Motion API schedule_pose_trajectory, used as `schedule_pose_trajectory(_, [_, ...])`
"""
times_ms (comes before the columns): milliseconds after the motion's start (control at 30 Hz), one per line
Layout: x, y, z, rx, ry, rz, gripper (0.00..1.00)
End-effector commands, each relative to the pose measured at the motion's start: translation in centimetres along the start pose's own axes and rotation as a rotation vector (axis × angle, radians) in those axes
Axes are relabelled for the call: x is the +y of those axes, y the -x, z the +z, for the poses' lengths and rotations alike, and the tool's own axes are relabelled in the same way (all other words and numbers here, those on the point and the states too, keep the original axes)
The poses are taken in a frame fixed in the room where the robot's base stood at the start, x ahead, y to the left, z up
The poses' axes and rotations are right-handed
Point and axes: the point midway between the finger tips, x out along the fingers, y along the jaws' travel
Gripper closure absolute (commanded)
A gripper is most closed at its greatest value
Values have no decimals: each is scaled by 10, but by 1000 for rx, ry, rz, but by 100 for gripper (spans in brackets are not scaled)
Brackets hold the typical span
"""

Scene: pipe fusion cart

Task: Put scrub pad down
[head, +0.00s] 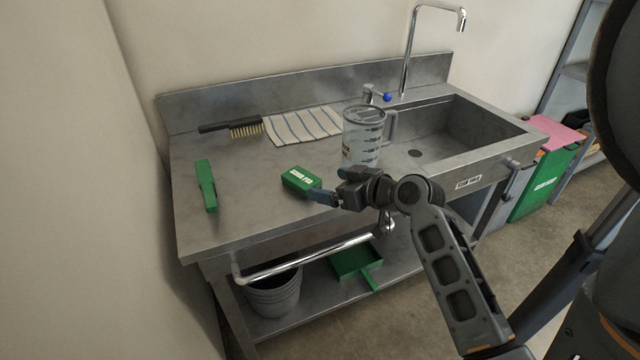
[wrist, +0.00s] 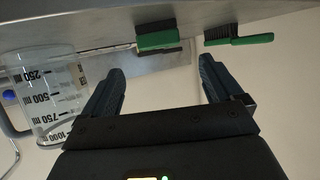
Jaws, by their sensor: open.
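The scrub pad (head: 300,181) is a green block with a white label on top. It rests on the steel counter, left of the measuring jug and near the front edge. In the wrist view, which looks upside down, the pad (wrist: 158,38) shows green with a dark layer, lying past the fingertips against the counter. My gripper (head: 322,196) is just to the right of the pad, low over the counter front. In the wrist view its two fingers (wrist: 162,66) are apart with nothing between them.
A clear measuring jug (head: 362,136) stands close behind my gripper. A green brush (head: 206,186) lies at the left, a black-handled brush (head: 232,127) and striped cloth (head: 303,125) at the back. The sink (head: 450,134) is right. A front rail (head: 305,258) runs below the counter edge.

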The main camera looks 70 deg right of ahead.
Motion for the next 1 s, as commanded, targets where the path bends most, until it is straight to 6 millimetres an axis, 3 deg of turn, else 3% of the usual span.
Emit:
schedule_pose_trajectory(333, [-7, 11, 5, -9, 5, -1, 7])
schedule_pose_trajectory(467, [-35, 20, 25, -38, 22, -3, 7])
schedule_pose_trajectory(567, [-68, 36, 46, -58, 52, -11, 7])
schedule_pose_trajectory(800, [-148, 101, 76, -32, 131, -87, 7])
schedule_pose_trajectory(1000, [-203, 177, 78, 32, 170, -223, 7])
